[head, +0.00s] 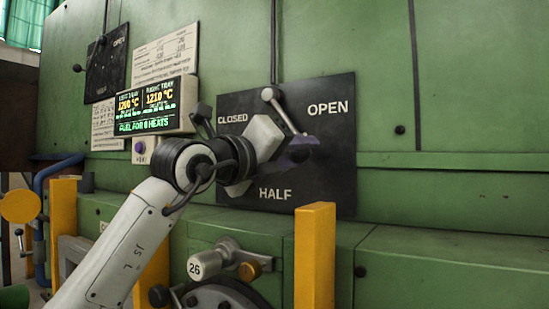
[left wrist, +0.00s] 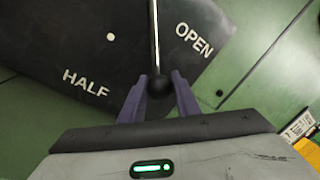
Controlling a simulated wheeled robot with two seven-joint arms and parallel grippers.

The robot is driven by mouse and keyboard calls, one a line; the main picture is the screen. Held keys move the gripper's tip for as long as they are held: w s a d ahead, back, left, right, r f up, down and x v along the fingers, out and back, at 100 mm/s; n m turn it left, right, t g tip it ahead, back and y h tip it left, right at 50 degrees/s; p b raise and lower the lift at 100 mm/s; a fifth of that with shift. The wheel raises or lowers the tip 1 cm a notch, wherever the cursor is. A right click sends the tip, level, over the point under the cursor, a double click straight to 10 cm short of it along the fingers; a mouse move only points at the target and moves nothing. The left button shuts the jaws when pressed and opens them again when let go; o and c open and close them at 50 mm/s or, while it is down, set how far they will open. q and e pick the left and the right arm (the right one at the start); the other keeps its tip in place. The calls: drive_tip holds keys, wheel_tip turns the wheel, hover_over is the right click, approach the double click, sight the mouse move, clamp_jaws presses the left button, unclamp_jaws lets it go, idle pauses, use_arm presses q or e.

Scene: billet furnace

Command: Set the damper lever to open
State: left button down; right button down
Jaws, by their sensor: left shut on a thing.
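The black damper plate (head: 335,175) on the green furnace wall carries the labels CLOSED, HALF and OPEN. The damper lever (head: 284,112) has a pale round hub at its upper left end, and its shaft slants down to the right, between HALF and OPEN. My left gripper (head: 300,148) is at the lever's lower end, in front of the plate. In the left wrist view, my left gripper's purple fingers (left wrist: 160,88) are shut on the black knob (left wrist: 157,84) of the lever. The fingers hide most of the knob in the head view. My right gripper is not in view.
A display panel (head: 155,106) stands left of the damper plate. A smaller black plate with its own lever (head: 106,65) is at the upper left. Yellow posts (head: 314,258) and a round fitting marked 26 (head: 208,264) stand below. The wall right of the plate is mostly clear.

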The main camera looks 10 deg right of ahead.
use_arm(q)
drive_tip(key=shift+s+d+r+n, duration=0.3)
drive_tip(key=shift+s+d+r, duration=0.05)
drive_tip(key=shift+r, duration=0.1)
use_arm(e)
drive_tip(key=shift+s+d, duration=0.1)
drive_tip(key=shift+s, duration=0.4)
use_arm(q)
drive_tip(key=c, duration=1.3)
unclamp_jaws()
drive_tip(key=shift+c, duration=0.2)
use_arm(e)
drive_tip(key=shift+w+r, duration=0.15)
use_arm(q)
drive_tip(key=shift+a+f, duration=0.1)
